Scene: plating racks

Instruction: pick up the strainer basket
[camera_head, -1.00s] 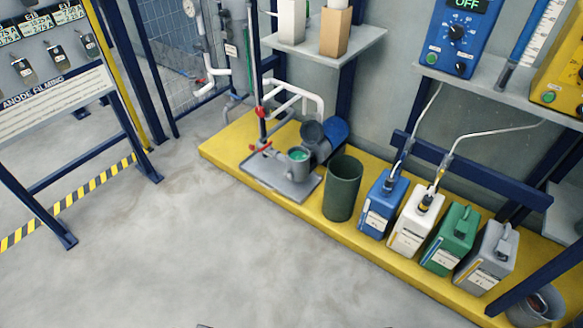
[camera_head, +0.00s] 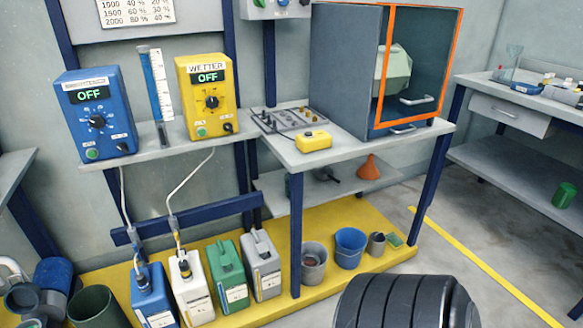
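I cannot make out a strainer basket for certain in this view. Part of the pump set shows at the lower left edge, with a grey round pot (camera_head: 21,299) and a blue motor (camera_head: 52,274). The picture's edge cuts it off, and no green content shows in the pot from here. Neither of my grippers is in view, so whether they are open or shut does not show.
A dark green bin (camera_head: 97,307) and several jugs, including a blue one (camera_head: 152,296), stand on the yellow platform (camera_head: 262,308). A grey bucket (camera_head: 314,258) and blue bucket (camera_head: 350,246) stand farther right. A bench (camera_head: 358,150) carries an orange-framed cabinet (camera_head: 340,70). Clear floor (camera_head: 500,235) lies right.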

